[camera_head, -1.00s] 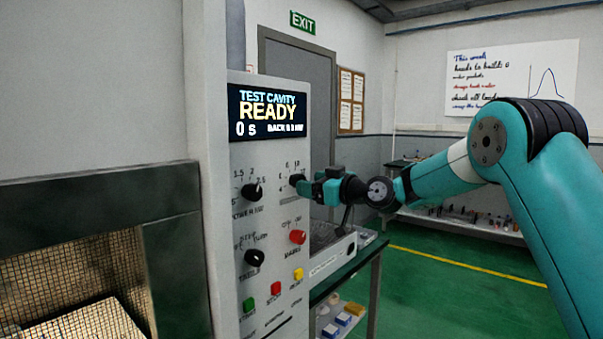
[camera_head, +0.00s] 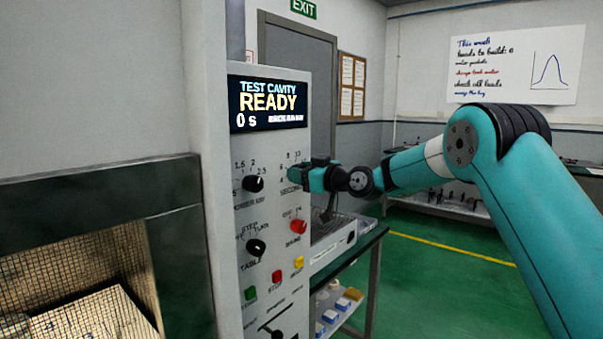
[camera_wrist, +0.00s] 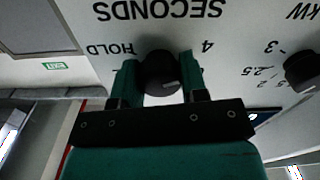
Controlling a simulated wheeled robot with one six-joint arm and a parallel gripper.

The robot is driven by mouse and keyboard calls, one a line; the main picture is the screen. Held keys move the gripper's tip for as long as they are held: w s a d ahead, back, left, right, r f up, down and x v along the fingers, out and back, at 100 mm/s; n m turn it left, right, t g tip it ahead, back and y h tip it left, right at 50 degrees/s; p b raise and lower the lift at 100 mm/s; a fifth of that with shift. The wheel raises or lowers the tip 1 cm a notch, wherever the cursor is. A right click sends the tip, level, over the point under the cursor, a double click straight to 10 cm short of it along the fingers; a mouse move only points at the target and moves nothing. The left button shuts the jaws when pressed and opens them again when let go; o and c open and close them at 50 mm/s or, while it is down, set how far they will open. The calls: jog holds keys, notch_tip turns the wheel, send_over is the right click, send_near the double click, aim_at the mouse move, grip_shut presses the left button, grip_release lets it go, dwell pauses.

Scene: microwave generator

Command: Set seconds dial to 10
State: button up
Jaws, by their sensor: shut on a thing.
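My gripper (camera_wrist: 158,70) is shut on this dial, one finger on each side. In the head view my gripper (camera_head: 302,178) is at the panel and hides the dial. The dial's pointer cannot be made out clearly. The display (camera_head: 268,104) reads TEST CAVITY, READY and 0 s.
A black power knob (camera_head: 253,184) sits left of the gripper. A table knob (camera_head: 256,247) and a red mains knob (camera_head: 298,227) are below. Green, red and yellow buttons (camera_head: 277,277) are lower. A bench (camera_head: 345,262) stands right of the panel.

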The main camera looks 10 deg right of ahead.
jog(key=shift+m, duration=0.3)
jog(key=m, duration=0.2)
jog(key=shift+m+b, duration=0.4)
jog(key=m, duration=0.3)
jog(key=shift+d+r+m, duration=0.1)
jog(key=shift+r+m, duration=0.05)
jog(key=shift+m, duration=0.15)
jog(key=m+p, duration=0.1)
jog(key=m, duration=0.2)
jog(key=shift+m, duration=0.4)
jog(key=m+p, duration=0.1)
jog(key=m, duration=0.2)
jog(key=shift+r+m, duration=0.1)
jog(key=shift+m, duration=0.2)
jog(key=m+p, duration=0.4)
jog(key=m, duration=0.2)
jog(key=m+p, duration=0.3)
jog(key=m, duration=0.1)
jog(key=shift+m+p, duration=0.55)
jog(key=shift+m, duration=0.55)
